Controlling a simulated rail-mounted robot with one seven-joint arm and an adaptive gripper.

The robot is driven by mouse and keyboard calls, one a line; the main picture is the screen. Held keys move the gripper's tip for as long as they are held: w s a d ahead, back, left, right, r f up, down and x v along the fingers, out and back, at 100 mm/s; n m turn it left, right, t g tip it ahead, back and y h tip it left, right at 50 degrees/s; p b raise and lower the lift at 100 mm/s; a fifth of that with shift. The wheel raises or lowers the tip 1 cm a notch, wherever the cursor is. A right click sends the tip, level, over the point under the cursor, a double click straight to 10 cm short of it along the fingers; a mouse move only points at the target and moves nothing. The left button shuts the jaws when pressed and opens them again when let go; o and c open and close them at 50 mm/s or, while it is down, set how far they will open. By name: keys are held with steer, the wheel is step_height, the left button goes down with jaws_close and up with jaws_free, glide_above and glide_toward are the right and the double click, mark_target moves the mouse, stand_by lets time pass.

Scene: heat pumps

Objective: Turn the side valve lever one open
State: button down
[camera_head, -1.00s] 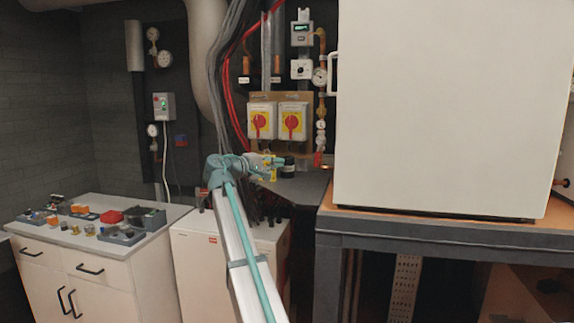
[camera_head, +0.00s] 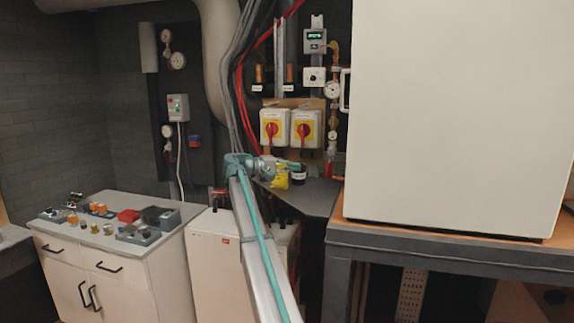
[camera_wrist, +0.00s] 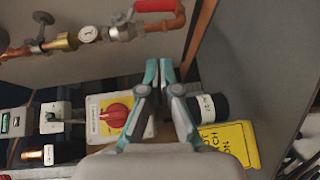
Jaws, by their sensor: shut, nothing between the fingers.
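In the wrist view a red lever handle (camera_wrist: 155,5) sits at the top edge, on a valve body (camera_wrist: 122,30) in a copper pipe; part of it may be cut off by the frame. I cannot tell for sure that this is side valve lever one. My gripper (camera_wrist: 159,66) is shut and empty, its teal fingertips below the pipe and apart from the lever. In the head view my gripper (camera_head: 292,164) is small, below the two red-and-yellow switches. The lever is not clear there.
A red rotary switch (camera_wrist: 116,112) lies left of my fingers, with a black cylinder (camera_wrist: 208,107) and a yellow sign (camera_wrist: 230,142) at right. In the head view a large white box (camera_head: 450,110) stands at right, a cluttered cabinet (camera_head: 120,245) at left.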

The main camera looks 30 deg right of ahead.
mark_target(329, 164)
steer(key=s+d+f+p, duration=0.1)
steer(key=s+d+p, duration=0.2)
steer(key=d, duration=0.4)
steer(key=shift+s, duration=0.9)
steer(key=shift+a+f, duration=0.1)
